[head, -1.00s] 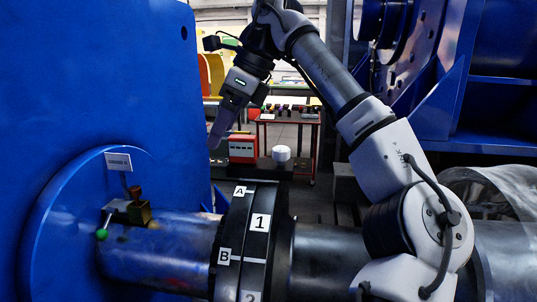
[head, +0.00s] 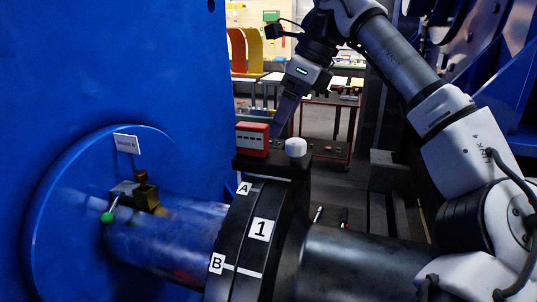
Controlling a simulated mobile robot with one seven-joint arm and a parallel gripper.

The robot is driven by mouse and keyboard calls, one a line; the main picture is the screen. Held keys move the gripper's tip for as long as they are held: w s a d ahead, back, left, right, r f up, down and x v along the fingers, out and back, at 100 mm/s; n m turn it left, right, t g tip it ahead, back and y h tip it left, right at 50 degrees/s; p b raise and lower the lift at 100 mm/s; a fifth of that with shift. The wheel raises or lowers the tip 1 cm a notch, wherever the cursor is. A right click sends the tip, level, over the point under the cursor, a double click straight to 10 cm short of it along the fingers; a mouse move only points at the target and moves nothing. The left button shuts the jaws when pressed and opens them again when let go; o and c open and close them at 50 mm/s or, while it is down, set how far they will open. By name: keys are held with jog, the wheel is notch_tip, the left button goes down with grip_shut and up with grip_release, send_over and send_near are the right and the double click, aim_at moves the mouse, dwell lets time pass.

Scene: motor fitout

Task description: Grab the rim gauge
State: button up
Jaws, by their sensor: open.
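I cannot tell for sure which thing is the rim gauge. A red box with a pale marked front (head: 252,140) and a white rounded knob-like piece (head: 295,148) sit side by side on a dark block (head: 262,167) above the black coupling (head: 250,240), which bears labels A, B and 1. My gripper (head: 277,132) points down with its fingers just right of the red box and above-left of the white piece. It looks empty. The fingertips are dark and small, partly lost against the red box's edge, so whether they touch anything is unclear.
A blue wall with a round flange (head: 60,240) fills the left. A brass fitting with a green-balled lever (head: 146,200) sits on the shaft (head: 165,240). A red-framed bench (head: 345,102) stands behind. Small tools lie on the floor beyond the shaft.

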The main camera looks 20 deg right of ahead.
aim_at(267, 141)
jog(key=x, duration=0.4)
jog(key=shift+a+p+x, duration=0.25)
jog(key=shift+p+x, duration=0.4)
jog(key=shift+x, duration=0.8)
jog(key=shift+a+p+x, duration=0.2)
jog(key=shift+p+x, duration=0.45)
jog(key=shift+x, duration=0.75)
jog(key=shift+w+r, duration=0.1)
jog(key=shift+r, duration=0.15)
jog(key=c, duration=1.8)
